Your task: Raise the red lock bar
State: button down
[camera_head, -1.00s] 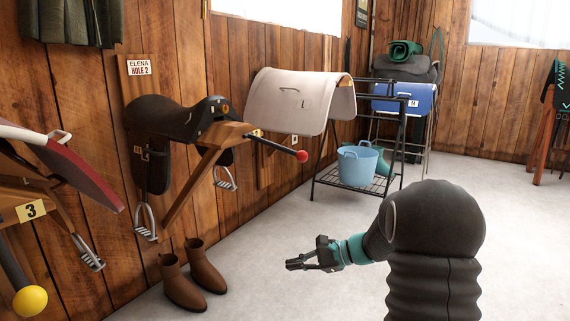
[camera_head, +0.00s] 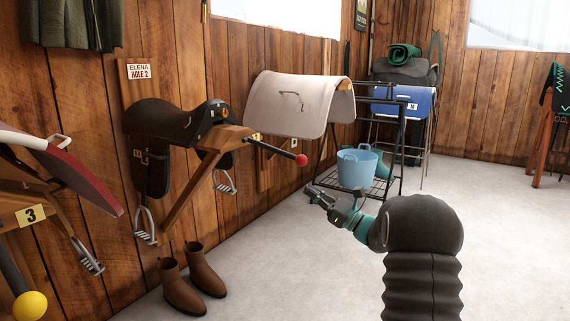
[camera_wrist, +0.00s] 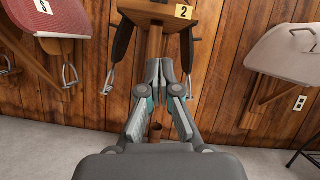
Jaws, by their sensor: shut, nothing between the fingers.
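The lock bar (camera_head: 275,149) is a dark rod with a red ball (camera_head: 302,160) on its free end. It sticks out to the right and slightly down from the wooden saddle rack (camera_head: 225,136) that holds a black saddle (camera_head: 170,118). My gripper (camera_head: 312,194) is shut and empty, below the red ball in the picture and apart from it. In the wrist view my gripper's fingers (camera_wrist: 166,66) are together, pointing at the wooden post under the rack marked 2 (camera_wrist: 157,14). The red ball does not show in the wrist view.
Brown boots (camera_head: 190,279) stand on the floor below the rack. A neighbouring rack marked 3 with a yellow knob (camera_head: 30,305) is at the left. A metal stand (camera_head: 399,150) with a blue bucket (camera_head: 356,167) stands behind my gripper.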

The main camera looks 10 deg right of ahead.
aim_at(274, 150)
jog(key=w+a+r, duration=0.5)
jog(key=a+r, duration=0.2)
jog(key=r, duration=0.1)
dwell(0.5)
dwell(0.4)
